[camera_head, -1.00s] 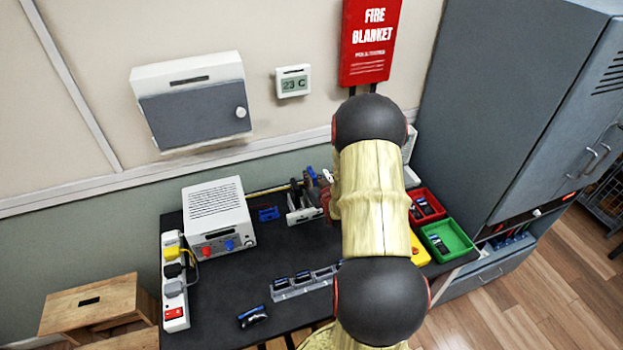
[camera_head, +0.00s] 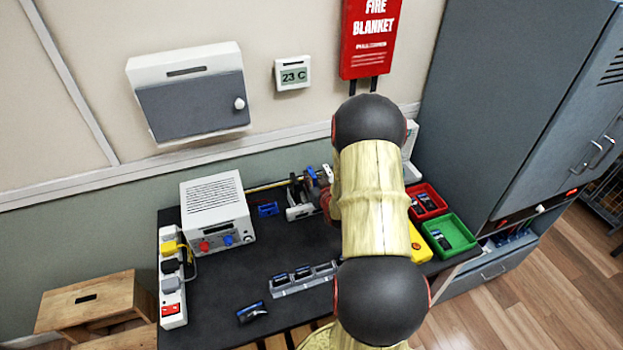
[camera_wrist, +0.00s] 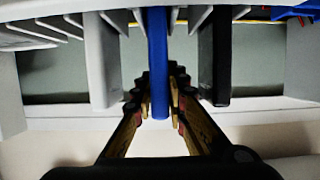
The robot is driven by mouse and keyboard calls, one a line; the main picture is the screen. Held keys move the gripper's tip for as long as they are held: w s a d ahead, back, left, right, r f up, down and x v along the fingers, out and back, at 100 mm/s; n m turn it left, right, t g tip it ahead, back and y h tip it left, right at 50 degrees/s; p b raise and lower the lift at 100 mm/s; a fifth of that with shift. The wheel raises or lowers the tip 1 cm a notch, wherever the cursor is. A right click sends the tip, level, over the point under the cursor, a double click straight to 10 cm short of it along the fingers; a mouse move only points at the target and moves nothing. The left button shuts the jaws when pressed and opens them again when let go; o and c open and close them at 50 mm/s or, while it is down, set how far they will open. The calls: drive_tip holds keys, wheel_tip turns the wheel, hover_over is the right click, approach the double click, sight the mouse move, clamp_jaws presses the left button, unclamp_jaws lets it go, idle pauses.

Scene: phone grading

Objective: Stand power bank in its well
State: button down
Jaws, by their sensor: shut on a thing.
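In the wrist view my gripper (camera_wrist: 160,108) is shut on a thin, upright blue slab (camera_wrist: 158,55), which looks like the power bank. The slab is among the light grey dividers of a slotted rack (camera_wrist: 102,60); I cannot tell whether it rests on the slot's floor. A black slab (camera_wrist: 214,60) stands to its right, apart from it. In the head view the rack (camera_head: 299,212) is at the back of the dark table, and a small blue part (camera_head: 312,172) shows beside my gripper. My arm hides much of the gripper and the rack's right side.
A white power supply (camera_head: 215,210) and a power strip (camera_head: 172,290) stand at the left. A grey compartment tray (camera_head: 290,288) and a loose device (camera_head: 252,312) are in front. Red (camera_head: 440,197) and green (camera_head: 462,228) bins stand right. Bare table (camera_head: 245,270) lies in the middle.

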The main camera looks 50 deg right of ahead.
drive_tip(key=shift+f+b, duration=0.45)
drive_tip(key=shift+b, duration=0.05)
idle(0.7)
drive_tip(key=c, duration=1.7)
unclamp_jaws()
drive_tip(key=shift+f, duration=0.1)
drive_tip(key=shift+s, duration=0.1)
drive_tip(key=v, duration=1.2)
